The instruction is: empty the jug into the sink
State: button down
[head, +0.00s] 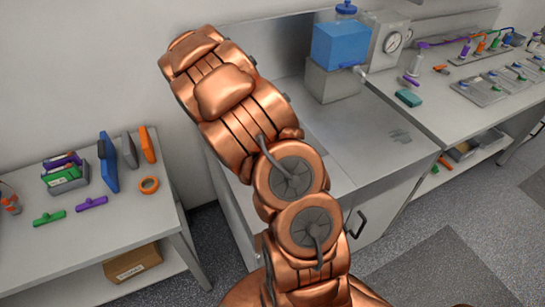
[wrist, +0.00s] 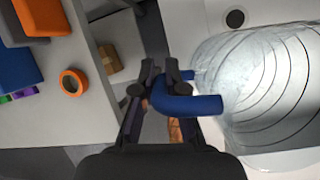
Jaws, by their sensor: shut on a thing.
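My gripper (wrist: 160,76) is shut on the blue handle (wrist: 192,104) of the jug. The jug (wrist: 265,85) is clear, with dark rings around its body, and fills the right of the wrist view. It is cut off by the frame edge. I cannot tell its exact tilt or whether it holds liquid. A dark round spot (wrist: 235,18), perhaps the sink drain, shows on the white surface beyond it. In the head view my arm hides the gripper, the jug and most of the sink area.
A blue container (head: 340,44) with a tap stands on a grey block at the counter's back. A gauge (head: 393,40) stands beside it. A cardboard box (head: 132,262) sits on the lower shelf.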

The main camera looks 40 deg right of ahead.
jog(key=shift+w+a+f+h, duration=0.1)
jog(key=shift+a+f+h, duration=0.1)
jog(key=shift+h, duration=0.2)
jog(key=shift+w+g, duration=0.2)
jog(key=shift+g, duration=0.1)
jog(key=shift+a+f+h, duration=0.1)
jog(key=shift+f+h, duration=0.1)
jog(key=shift+h, duration=0.2)
jog(key=shift+s+r, duration=0.1)
jog(key=shift+r, duration=2.9)
